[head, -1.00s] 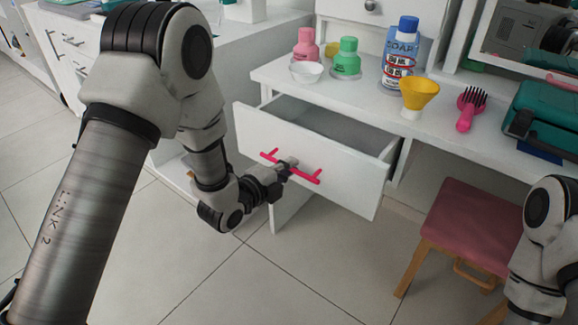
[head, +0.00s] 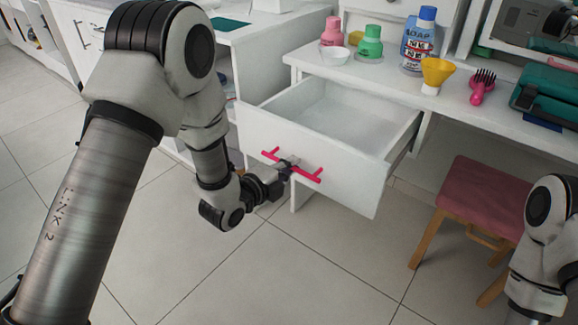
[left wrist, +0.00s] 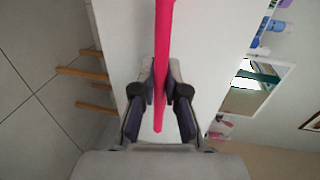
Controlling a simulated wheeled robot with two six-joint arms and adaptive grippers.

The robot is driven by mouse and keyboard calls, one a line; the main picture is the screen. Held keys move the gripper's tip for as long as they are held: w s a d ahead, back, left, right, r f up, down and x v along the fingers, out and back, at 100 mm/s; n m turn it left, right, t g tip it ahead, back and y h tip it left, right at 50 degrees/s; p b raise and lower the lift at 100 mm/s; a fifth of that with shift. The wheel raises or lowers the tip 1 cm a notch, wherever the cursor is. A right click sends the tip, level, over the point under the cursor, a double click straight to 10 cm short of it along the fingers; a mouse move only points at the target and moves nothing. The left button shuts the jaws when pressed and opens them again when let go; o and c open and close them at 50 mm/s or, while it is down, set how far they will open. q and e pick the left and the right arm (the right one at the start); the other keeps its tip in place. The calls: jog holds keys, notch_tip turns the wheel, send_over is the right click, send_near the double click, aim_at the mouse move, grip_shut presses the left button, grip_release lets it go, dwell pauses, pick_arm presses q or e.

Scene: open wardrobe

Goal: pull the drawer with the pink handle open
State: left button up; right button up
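The white drawer (head: 345,183) under the white table stands pulled well out, and its empty inside shows from above. Its pink handle (head: 307,173) is a bar across the drawer front. My left gripper (head: 288,168) is at the middle of this bar. In the left wrist view the pink handle (left wrist: 164,40) runs between the two fingers of the left gripper (left wrist: 160,92), which are closed around it. Of my right arm only links show at the right edge in the head view; its gripper is out of view.
A pink-seated stool (head: 482,196) stands right of the drawer. Floor in front is clear.

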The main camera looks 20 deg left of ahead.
pick_arm(q)
jog(key=o, duration=0.3)
jog(key=v, duration=0.7)
jog(key=shift+s, duration=0.25)
